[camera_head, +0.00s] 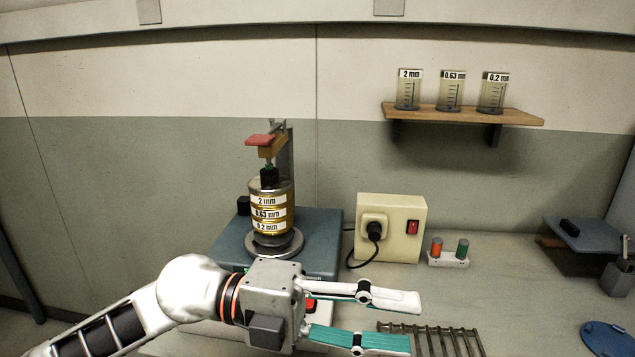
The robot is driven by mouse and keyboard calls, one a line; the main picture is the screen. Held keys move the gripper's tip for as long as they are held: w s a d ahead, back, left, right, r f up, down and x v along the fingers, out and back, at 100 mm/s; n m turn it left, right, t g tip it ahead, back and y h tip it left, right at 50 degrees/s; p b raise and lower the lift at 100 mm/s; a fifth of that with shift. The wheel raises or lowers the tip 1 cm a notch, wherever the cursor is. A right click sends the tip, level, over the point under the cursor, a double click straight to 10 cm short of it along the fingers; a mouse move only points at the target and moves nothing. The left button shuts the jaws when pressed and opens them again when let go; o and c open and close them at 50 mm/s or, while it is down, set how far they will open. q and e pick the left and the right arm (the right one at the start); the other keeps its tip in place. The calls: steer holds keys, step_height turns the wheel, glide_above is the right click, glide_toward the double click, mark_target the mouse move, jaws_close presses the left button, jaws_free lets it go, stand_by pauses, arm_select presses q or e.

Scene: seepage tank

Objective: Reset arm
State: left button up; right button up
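My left gripper (390,322) reaches in from the lower left, in front of the bench devices. Its two fingers point right and stand apart, with nothing between them. The fingers are above the bench, near a metal rack. My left arm (185,290) crosses the lower left of the view and hides part of the blue-grey machine's front. My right gripper is not in view.
A blue-grey machine (318,232) holds a stack of labelled sieves (272,208) under a clamp with a red handle (260,140). A cream power box (410,250) stands right of it. A metal rack (440,341) lies in front. A wooden shelf (450,115) holds beakers.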

arm_select(q)
steer(key=w+a+r+n+t+h, duration=0.4)
steer(key=w+r+n+t+h, duration=0.3)
steer(key=t, duration=0.3)
steer(key=w+a+n+t+y, duration=0.5)
steer(key=a+n+t+y, duration=0.15)
steer(key=n+t, duration=0.35)
steer(key=w+a+f+n+t+y, duration=0.2)
steer(key=w+a+f+n+y, duration=0.1)
steer(key=a+f+n+y, duration=0.45)
steer(key=w+a+f+n+t+y, duration=0.15)
steer(key=a+f+n+y, duration=0.25)
steer(key=a+f+y, duration=0.55)
steer(key=s+a+f+n+g+y, duration=0.1)
steer(key=s+a+f+g+y, duration=0.1)
steer(key=s+a+f+g, duration=0.45)
steer(key=s+a+f+n+g+y, duration=0.15)
steer(key=a+f, duration=0.25)
steer(key=f, duration=0.5)
steer(key=s+a+f+g+y, duration=0.2)
steer(key=s+a+f+g, duration=0.4)
steer(key=s+f, duration=0.55)
steer(key=d+f+n+t+h, duration=0.2)
steer(key=d+f+t+h, duration=0.2)
steer(key=d+f+h, duration=0.3)
steer(key=d+f, duration=0.5)
steer(key=d, duration=0.3)
steer(key=shift+w+d+f, duration=0.25)
steer(key=shift+d+f, duration=0.05)
